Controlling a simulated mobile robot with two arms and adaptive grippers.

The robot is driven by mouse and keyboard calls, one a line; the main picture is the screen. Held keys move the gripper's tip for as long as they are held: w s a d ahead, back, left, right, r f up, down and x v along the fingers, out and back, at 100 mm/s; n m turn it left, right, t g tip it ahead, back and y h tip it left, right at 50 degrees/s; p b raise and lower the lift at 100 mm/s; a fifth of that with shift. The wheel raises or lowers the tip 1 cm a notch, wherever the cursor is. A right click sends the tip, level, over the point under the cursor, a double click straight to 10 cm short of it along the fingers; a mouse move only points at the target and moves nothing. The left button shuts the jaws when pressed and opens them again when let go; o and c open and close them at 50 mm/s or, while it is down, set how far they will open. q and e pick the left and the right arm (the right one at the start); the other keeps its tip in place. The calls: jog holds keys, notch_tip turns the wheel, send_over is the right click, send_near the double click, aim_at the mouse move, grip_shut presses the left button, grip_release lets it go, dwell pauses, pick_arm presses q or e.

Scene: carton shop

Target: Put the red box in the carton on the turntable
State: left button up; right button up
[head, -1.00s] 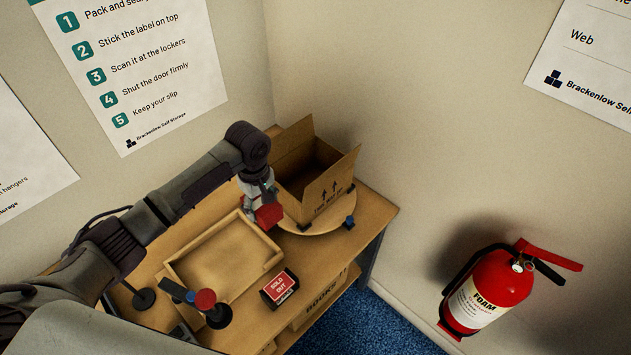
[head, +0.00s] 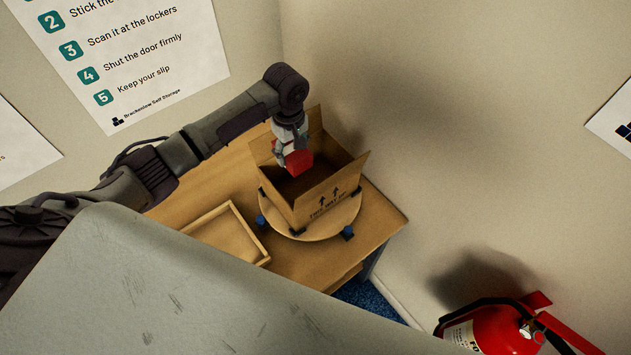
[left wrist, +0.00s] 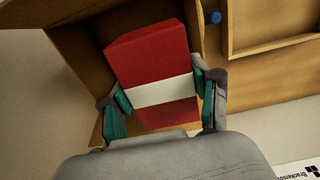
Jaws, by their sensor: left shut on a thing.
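The red box (head: 299,162) is held in my left gripper (head: 284,153), which is shut on it. In the left wrist view the red box (left wrist: 152,62) has a white band, and the fingers of my left gripper (left wrist: 163,101) press on its two sides at the band. The open brown carton (head: 318,202) stands upright on the round turntable (head: 318,230) with its flaps spread. In the head view the red box is over the carton's opening, in front of its dark inside. How deep it sits cannot be told. My right gripper is not in view.
A shallow wooden tray (head: 222,231) lies on the table (head: 378,213) left of the turntable. Blue knobs (head: 347,233) stand at the turntable's edge. Walls close in behind the table. A red fire extinguisher (head: 497,332) is at the lower right.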

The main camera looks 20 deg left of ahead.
pick_arm(q)
jog(key=shift+w+f+b, duration=0.15)
jog(key=shift+f+b, duration=0.35)
jog(key=shift+f, duration=0.45)
jog(key=shift+s+f+b, duration=0.35)
jog(key=shift+f+b, duration=0.2)
jog(key=shift+b, duration=0.2)
jog(key=b, duration=0.6)
send_over(296, 193)
jog(key=s+d, duration=0.1)
jog(key=s, duration=0.1)
notch_tip(296, 193, down, 6)
notch_tip(296, 193, down, 6)
jog(key=shift+f, duration=2.5)
jog(key=shift+f, duration=0.1)
jog(key=o, duration=1.2)
